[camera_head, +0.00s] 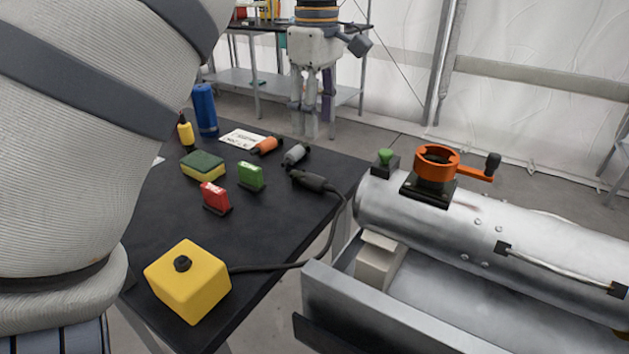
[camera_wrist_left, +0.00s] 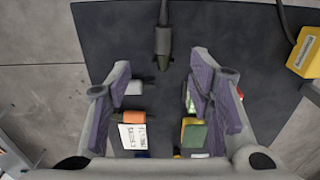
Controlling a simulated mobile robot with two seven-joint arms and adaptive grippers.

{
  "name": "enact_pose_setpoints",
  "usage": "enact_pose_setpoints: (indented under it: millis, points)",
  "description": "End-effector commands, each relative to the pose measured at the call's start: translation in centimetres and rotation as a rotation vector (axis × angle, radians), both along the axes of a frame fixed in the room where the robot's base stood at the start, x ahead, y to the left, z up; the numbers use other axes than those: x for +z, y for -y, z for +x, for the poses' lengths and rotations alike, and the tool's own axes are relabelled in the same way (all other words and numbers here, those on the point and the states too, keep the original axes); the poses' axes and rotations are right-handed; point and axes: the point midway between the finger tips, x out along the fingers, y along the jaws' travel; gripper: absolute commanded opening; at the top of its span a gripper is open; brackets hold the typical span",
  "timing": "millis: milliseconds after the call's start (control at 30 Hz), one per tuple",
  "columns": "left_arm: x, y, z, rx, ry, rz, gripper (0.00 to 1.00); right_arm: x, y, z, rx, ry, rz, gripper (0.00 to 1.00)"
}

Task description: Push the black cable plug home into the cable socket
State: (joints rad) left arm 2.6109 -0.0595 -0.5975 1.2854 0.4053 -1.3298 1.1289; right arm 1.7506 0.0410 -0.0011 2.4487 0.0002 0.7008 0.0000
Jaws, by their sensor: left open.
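The black cable plug (camera_head: 312,181) lies on the black table near its right edge, its cable curving round to a yellow box (camera_head: 188,281). In the left wrist view the plug (camera_wrist_left: 163,40) is at the top centre, its tip pointing down the picture. My left gripper (camera_wrist_left: 161,72) is open and empty, its purple-padded fingers on either side of the plug's tip in the picture, not visibly touching it. A grey cylindrical piece (camera_head: 296,154) lies beside the plug's tip; I cannot tell whether it is the cable socket. My left arm hides the gripper in the head view.
On the table are an orange cylinder (camera_head: 266,146), a green block (camera_head: 250,176), a red block (camera_head: 215,197), a sponge (camera_head: 203,165), a blue cylinder (camera_head: 205,110) and a white card (camera_head: 243,138). A metal tank with an orange valve (camera_head: 437,162) stands to the right.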

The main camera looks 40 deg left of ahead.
Motion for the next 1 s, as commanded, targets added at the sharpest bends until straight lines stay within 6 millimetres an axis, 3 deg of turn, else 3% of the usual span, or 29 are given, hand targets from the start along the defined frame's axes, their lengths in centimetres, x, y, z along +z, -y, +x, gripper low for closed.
enact_pose_setpoints:
  millis: [167,300,533,700,800,1000]
  points:
    - [-1.1,-0.1,0.0,-0.017,-0.006,-0.002,0.48,0.1,-0.1,0.0,0.002,0.000,0.001,0.36]
    - [-4.4,-0.1,0.0,-0.016,-0.008,-0.002,0.48,0.1,-0.1,-0.1,0.002,-0.001,0.001,0.36]
    - [-7.9,0.0,0.0,-0.016,-0.008,-0.001,0.48,-0.2,-0.1,-0.3,0.002,-0.011,0.002,0.36]
    - [-11.6,0.1,-0.2,-0.016,-0.014,-0.002,0.48,-1.0,-0.1,-1.3,0.001,-0.047,0.001,0.36]
    - [-12.4,0.1,-0.2,-0.015,-0.008,-0.001,0.48,-1.2,-0.1,-1.5,0.001,-0.055,0.001,0.36]
    - [-12.2,0.1,-0.2,-0.016,-0.001,-0.001,0.48,-1.1,-0.1,-1.4,0.001,-0.050,0.001,0.36]
